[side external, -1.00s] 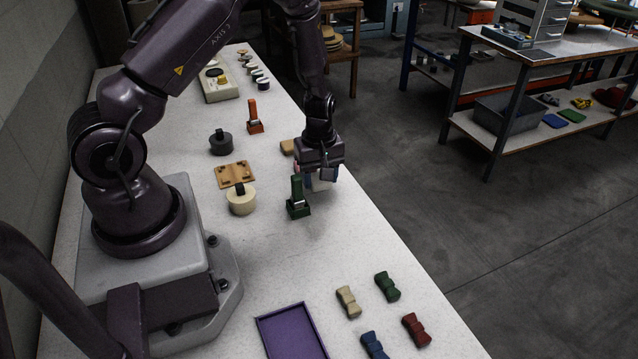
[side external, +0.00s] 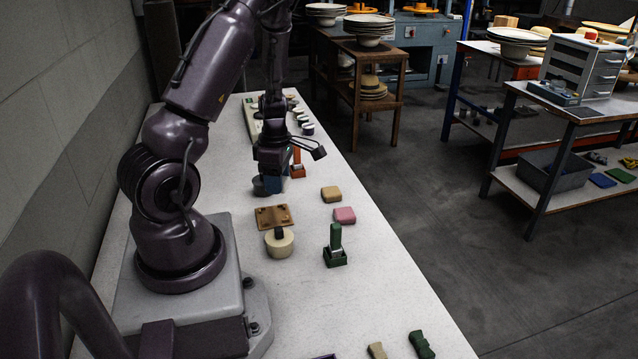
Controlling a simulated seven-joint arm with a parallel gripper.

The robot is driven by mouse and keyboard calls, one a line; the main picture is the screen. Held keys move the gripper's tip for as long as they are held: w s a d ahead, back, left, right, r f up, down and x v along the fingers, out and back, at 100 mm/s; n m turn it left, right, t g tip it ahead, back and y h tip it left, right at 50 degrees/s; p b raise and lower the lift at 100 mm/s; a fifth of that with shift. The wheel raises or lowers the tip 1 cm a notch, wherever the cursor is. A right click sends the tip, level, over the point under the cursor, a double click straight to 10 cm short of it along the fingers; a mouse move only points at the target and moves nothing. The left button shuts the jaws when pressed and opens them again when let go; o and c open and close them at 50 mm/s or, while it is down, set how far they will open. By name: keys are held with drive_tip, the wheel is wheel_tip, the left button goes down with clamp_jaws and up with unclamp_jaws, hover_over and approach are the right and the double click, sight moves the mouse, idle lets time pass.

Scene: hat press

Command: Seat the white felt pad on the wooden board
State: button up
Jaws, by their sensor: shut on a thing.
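My gripper (side external: 272,186) points down beyond the wooden board, beside the dark round block (side external: 259,187).
A cream round block with a dark knob (side external: 280,245) stands close in front of the board. A green stamp (side external: 335,250) stands to its right. An orange stamp (side external: 298,165) stands just behind my gripper. The table's right side near the pads is clear.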

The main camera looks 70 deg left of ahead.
sight(273, 215)
drive_tip(key=shift+s+a+n, duration=0.25)
drive_tip(key=shift+s+n, duration=0.5)
drive_tip(key=shift+n, duration=0.35)
drive_tip(key=n, duration=0.3)
drive_tip(key=shift+s+f, duration=0.1)
drive_tip(key=shift+f, duration=3.4)
drive_tip(key=shift+f, duration=0.45)
drive_tip(key=o, duration=1)
drive_tip(key=shift+a, duration=0.15)
drive_tip(key=shift+c, duration=0.4)
drive_tip(key=shift+o, duration=0.2)
drive_tip(key=shift+r, duration=0.1)
